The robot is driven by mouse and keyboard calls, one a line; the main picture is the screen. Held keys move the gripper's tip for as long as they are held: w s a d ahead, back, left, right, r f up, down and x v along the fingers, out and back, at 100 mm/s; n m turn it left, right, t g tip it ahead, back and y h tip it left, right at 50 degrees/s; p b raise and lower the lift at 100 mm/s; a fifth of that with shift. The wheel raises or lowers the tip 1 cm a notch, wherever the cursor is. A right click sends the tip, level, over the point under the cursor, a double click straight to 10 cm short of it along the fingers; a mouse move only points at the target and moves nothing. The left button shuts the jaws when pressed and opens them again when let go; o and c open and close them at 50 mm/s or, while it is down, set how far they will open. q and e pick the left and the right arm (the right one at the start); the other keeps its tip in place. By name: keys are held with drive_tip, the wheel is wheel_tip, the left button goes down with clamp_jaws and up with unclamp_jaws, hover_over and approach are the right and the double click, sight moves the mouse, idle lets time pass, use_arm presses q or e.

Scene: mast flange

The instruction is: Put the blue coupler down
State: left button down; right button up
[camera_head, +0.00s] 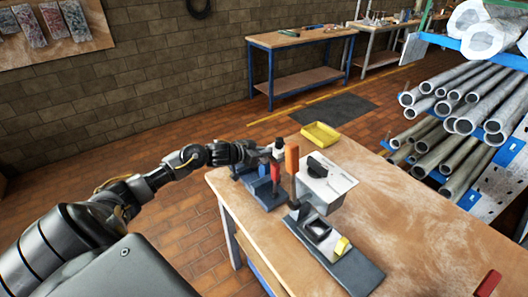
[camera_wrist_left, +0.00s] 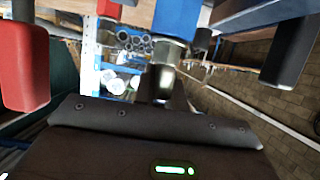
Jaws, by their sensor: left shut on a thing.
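My left gripper (camera_head: 268,154) is over the near left corner of the wooden workbench (camera_head: 376,207), beside a blue-grey fixture (camera_head: 264,190). It is shut on the blue coupler (camera_wrist_left: 177,18), which shows as a blue block with a metal cylinder at the top middle of the left wrist view. In the head view the coupler is mostly hidden among the gripper and nearby parts. A red block (camera_wrist_left: 25,68) and a dark block (camera_wrist_left: 292,55) flank it in the wrist view. Whether the coupler touches anything below cannot be told. My right gripper is not in view.
An orange-topped post (camera_head: 292,158) and a light grey box (camera_head: 328,190) with a black top part stand close to the gripper. A dark tray (camera_head: 358,272) lies nearer. A yellow bin (camera_head: 320,134) is at the far edge. The bench's right side is mostly clear; a pipe rack (camera_head: 508,178) stands beyond.

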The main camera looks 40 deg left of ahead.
use_arm(q)
drive_tip(key=shift+f, duration=0.1)
drive_tip(key=c, duration=1.5)
unclamp_jaws()
drive_tip(key=shift+o, duration=0.2)
drive_tip(key=shift+s, duration=0.1)
drive_tip(key=b+v, duration=0.1)
drive_tip(key=v, duration=1.1)
drive_tip(key=shift+b, duration=0.3)
drive_tip(key=shift+d, duration=0.1)
